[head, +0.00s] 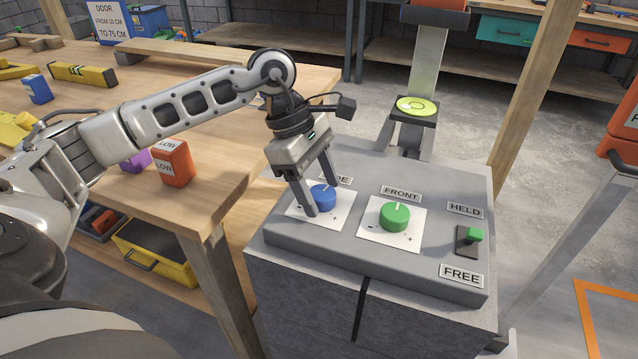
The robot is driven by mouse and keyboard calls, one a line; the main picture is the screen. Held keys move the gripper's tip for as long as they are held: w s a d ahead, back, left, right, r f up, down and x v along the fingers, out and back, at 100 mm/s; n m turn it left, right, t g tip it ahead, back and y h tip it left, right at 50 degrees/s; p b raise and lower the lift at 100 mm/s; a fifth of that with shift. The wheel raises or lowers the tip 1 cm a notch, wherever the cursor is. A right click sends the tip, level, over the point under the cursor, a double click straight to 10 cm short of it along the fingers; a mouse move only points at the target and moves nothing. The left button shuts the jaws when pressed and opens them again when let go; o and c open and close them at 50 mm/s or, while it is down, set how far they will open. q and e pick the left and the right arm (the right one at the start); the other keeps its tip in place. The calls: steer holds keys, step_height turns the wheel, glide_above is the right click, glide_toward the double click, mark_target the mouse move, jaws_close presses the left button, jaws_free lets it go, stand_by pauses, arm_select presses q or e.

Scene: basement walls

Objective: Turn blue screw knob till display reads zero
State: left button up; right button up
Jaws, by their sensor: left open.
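The blue knob (322,196) sits on a white plate (336,218) with minus and plus marks, on the sloped top of a grey console (380,255). My left gripper (322,200) points down at the blue knob, with its open fingers on either side of it. I cannot tell whether the fingers touch it. The label behind this knob is partly hidden by the gripper. A green disc (417,106) lies on a small black stand behind the console; I cannot make out a reading on it. My right gripper is not in view.
A green knob (394,216) labelled FRONT stands right of the blue one. A green-topped switch (470,240) sits between HELD and FREE labels. A wooden post (535,95) rises behind the console.

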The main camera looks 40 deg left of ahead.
arm_select(q)
steer(key=shift+c, duration=0.3)
steer(key=c, duration=0.9)
